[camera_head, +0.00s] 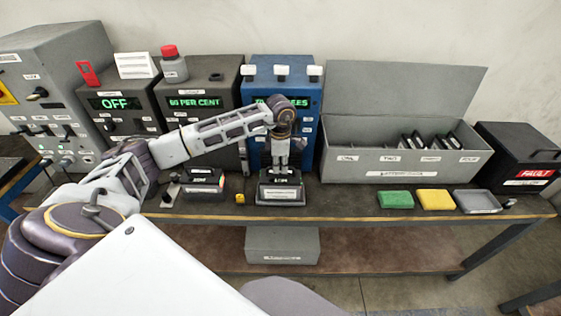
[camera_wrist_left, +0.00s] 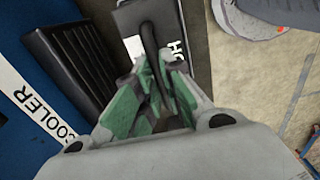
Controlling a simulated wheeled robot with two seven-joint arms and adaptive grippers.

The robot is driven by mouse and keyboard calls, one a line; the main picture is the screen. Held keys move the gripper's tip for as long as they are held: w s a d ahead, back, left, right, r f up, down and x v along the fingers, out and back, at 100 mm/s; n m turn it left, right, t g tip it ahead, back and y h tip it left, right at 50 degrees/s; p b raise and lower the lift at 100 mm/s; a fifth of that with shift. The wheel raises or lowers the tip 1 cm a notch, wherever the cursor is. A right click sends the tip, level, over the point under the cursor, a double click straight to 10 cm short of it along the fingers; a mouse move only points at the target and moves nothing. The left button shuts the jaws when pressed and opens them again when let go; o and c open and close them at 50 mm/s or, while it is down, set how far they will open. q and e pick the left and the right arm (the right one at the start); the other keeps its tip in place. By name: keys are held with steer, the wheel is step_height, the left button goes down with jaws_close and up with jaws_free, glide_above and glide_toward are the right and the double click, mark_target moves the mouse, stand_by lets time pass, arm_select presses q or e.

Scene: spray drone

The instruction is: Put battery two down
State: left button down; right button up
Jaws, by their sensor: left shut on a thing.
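My left gripper (camera_head: 281,167) points down in front of the blue machine. It is shut on the black handle (camera_wrist_left: 150,45) of a dark battery, which shows between the green finger pads in the left wrist view. In the head view the battery (camera_head: 267,179) is low at the bench, at a dark holder with a white label (camera_head: 281,196). I cannot tell whether it rests fully there, and I cannot read its number. A label starting "HO" (camera_wrist_left: 180,52) shows beside the handle in the wrist view. My right gripper is not in view.
The blue cooler (camera_head: 258,97) stands behind. A long grey box (camera_head: 340,172) with open lid and several dark batteries stands right, beside a black "FAULT" box (camera_head: 520,147). Green (camera_head: 395,199) and yellow (camera_head: 435,199) pads and a grey tray (camera_head: 477,203) lie in front. A small yellow block (camera_head: 240,198) lies left.

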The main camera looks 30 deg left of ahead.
arm_select(q)
steer(key=shift+w+r, duration=0.1)
stand_by(0.3)
steer(key=c, duration=1.9)
jaws_free()
steer(key=shift+f, duration=0.2)
steer(key=o, duration=0.4)
steer(key=shift+c, duration=0.2)
steer(key=shift+r, duration=0.1)
step_height(320, 180, up, 12)
steer(key=b, duration=0.2)
